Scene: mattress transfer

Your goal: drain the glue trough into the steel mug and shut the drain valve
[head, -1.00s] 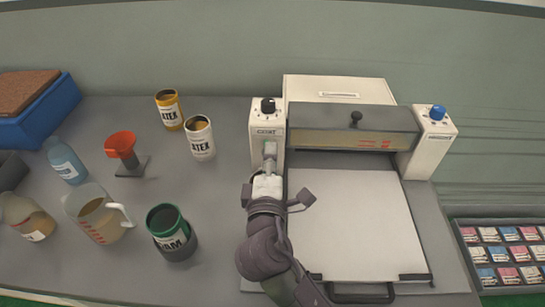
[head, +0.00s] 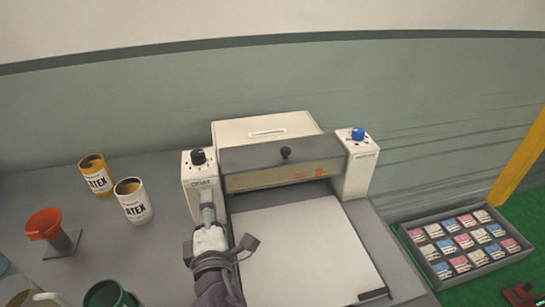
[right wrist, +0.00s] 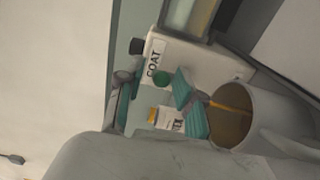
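My right gripper (head: 218,245) is in front of the machine's left post. In the right wrist view its teal finger pads (right wrist: 158,100) stand apart with nothing held between them. A round green knob or button (right wrist: 160,79) shows on the post below the COAT label, beyond the fingers. The grey steel mug (right wrist: 270,108) is beside the fingers, with brownish liquid inside and an orange streak at its mouth. I cannot tell whether the streak is falling glue. The mug is not visible in the head view. The amber trough (head: 270,180) is under the dark bar. My left gripper is out of view.
Yellow (head: 96,177) and white (head: 132,200) latex cans stand on the grey bench left of the machine. A red funnel on a stand (head: 45,225) and a green-rimmed can (head: 108,295) are nearer. A tray of packets (head: 440,270) is at right.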

